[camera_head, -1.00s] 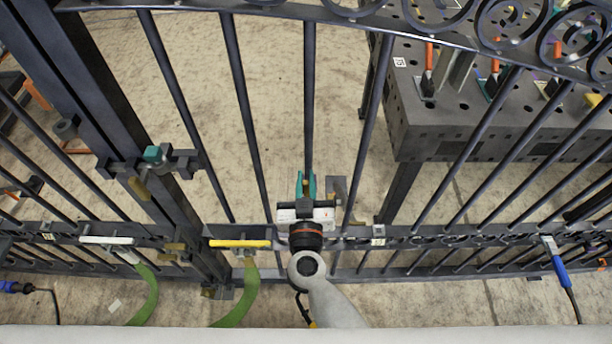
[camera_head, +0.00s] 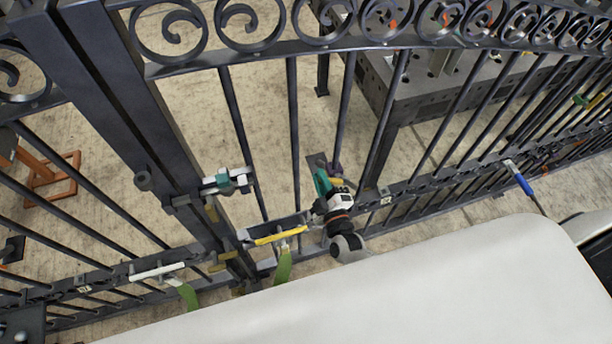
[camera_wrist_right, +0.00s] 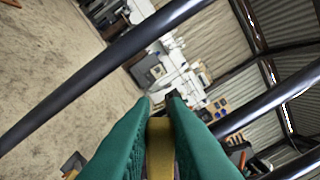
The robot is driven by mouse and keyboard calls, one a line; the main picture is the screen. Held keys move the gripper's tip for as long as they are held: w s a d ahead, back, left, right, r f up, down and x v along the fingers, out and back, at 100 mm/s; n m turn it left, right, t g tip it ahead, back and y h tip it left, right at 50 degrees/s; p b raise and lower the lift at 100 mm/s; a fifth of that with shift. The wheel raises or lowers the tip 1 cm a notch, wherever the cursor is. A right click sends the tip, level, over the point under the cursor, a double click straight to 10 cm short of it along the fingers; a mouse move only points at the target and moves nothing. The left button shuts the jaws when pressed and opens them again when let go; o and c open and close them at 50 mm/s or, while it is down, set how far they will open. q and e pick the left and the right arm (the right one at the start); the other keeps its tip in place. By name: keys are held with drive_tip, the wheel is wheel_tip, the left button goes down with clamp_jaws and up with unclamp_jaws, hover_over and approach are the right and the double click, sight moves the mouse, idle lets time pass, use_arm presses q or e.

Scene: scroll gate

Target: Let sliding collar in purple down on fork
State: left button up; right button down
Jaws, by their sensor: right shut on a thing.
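A small purple piece (camera_head: 337,170), likely the sliding collar, shows at the far side of my right gripper (camera_head: 322,181) on the gate, partly hidden by it. The green fingers of the right gripper also show in the wrist view (camera_wrist_right: 161,112), closed on a brass-coloured piece (camera_wrist_right: 159,148). I cannot tell whether that piece belongs to the collar. I cannot make out the fork clearly. A latch with a teal block (camera_head: 223,178) sits on the gate post, left of the gripper. My left gripper is not in view.
The dark barred gate (camera_head: 294,120) with scrolls on top spans the view. A yellow handle (camera_head: 281,235) and a white handle (camera_head: 157,271) are on its lower rail. A perforated table (camera_head: 440,85) stands behind the bars. A blue-handled tool (camera_head: 521,180) is at the right.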

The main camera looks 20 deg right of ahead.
drive_tip(key=shift+a+f+n, duration=0.3)
drive_tip(key=shift+f+n, duration=0.2)
drive_tip(key=shift+n, duration=0.4)
drive_tip(key=shift+f+n, duration=0.2)
drive_tip(key=shift+n, duration=0.2)
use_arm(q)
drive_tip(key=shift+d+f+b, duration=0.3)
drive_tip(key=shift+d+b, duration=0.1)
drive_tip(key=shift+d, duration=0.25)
use_arm(e)
drive_tip(key=shift+a+f+n, duration=0.2)
drive_tip(key=shift+f+n, duration=0.35)
drive_tip(key=shift+n, duration=0.55)
